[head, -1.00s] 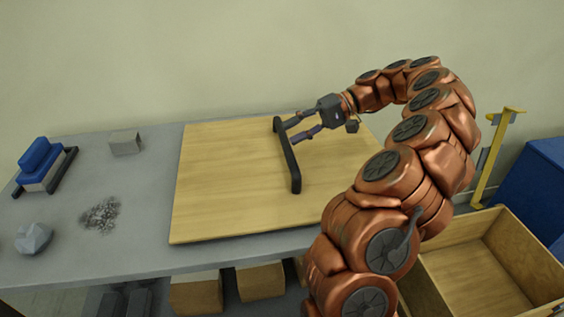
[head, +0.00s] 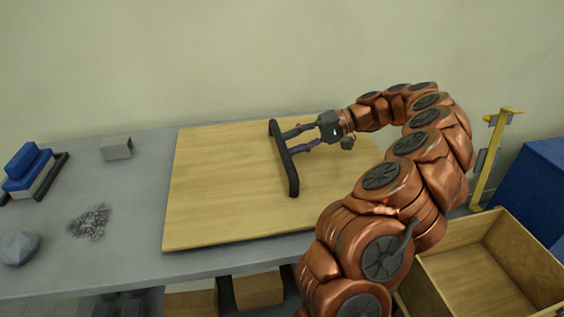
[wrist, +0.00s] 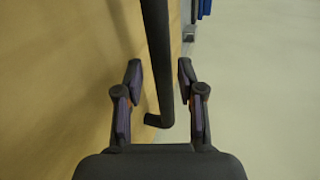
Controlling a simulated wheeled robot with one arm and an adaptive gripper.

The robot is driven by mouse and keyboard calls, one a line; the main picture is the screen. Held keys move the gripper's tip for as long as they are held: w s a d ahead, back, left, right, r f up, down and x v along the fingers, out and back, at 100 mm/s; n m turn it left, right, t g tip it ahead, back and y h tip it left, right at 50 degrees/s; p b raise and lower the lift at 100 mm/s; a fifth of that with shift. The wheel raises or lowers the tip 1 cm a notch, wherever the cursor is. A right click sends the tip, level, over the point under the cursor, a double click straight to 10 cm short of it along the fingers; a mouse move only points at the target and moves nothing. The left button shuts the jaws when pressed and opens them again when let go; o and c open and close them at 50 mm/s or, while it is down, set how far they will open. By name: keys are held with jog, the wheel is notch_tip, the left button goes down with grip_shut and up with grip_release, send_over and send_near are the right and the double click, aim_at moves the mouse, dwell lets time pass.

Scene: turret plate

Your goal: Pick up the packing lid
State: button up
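The packing lid appears to be the wide, flat wooden board (head: 225,200) on the grey table, with a long black bar handle (head: 290,175) across it. My gripper (head: 289,141) is at the far half of the handle, reaching in from the right. In the wrist view my gripper (wrist: 160,72) is open, with one finger on each side of the black handle (wrist: 157,35). A gap shows between the handle and each finger. The handle's bent end shows between the fingers, close to the palm. The lid's wooden face (wrist: 60,80) fills the left of the wrist view.
On the table's left are a blue-topped block (head: 28,165) on a dark frame, a grey block (head: 116,148), a heap of grey bits (head: 90,222) and a grey rock (head: 18,249). An open wooden crate (head: 440,255) and a yellow post (head: 490,160) stand at right.

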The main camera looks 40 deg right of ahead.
aim_at(282, 146)
jog(key=shift+x, duration=1.75)
grip_shut()
jog(key=shift+r, duration=0.1)
